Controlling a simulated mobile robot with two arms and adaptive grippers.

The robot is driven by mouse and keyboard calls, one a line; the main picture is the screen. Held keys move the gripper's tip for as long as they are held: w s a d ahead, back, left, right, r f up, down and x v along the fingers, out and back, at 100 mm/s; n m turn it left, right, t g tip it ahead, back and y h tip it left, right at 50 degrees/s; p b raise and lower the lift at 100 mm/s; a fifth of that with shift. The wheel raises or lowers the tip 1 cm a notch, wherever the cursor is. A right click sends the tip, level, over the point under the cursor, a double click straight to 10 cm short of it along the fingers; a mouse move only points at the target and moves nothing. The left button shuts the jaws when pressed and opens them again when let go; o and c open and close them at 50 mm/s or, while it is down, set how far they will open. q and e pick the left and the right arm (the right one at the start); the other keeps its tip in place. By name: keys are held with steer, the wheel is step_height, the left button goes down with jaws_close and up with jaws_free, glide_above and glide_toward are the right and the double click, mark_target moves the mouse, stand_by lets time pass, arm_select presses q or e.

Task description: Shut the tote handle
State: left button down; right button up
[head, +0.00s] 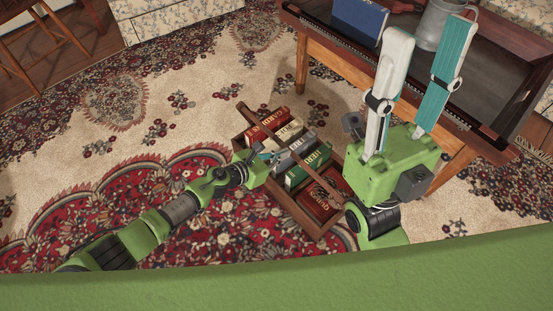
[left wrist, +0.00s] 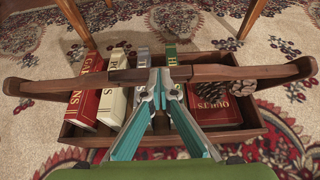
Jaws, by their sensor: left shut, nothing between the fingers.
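The wooden tote (head: 282,207) sits on the rug and also shows in the left wrist view (left wrist: 253,119). Its brown handle (head: 313,173) spans the tote over the books; in the left wrist view the handle bar (left wrist: 240,73) crosses the frame above the box. My left gripper (head: 257,151) is shut and empty, with its tips at the middle of the bar in the left wrist view (left wrist: 159,80). I cannot tell whether they touch it. My right gripper (head: 428,35) is open and empty, fingers pointing up, right of the tote, hiding part of its right side.
The tote holds several upright books, including a green book (head: 307,166), a flat dark red book (head: 318,207), and pinecones (left wrist: 245,80). A dark table (head: 340,50) with a blue box (head: 359,18) stands behind. A wooden stool (head: 45,45) is far left. Rug left of the tote is clear.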

arm_select(q)
steer(key=d, duration=0.1)
steer(key=w+d+r, duration=0.1)
steer(key=w, duration=0.1)
steer(key=shift+d+r, duration=0.25)
steer(key=shift+d, duration=0.15)
steer(key=w+d, duration=0.2)
steer(key=d, duration=0.1)
steer(key=shift+w+r, duration=0.1)
steer(key=shift+r, duration=0.3)
steer(key=shift+w+d+r, duration=0.1)
steer(key=shift+w+r, duration=0.05)
steer(key=shift+r, duration=0.05)
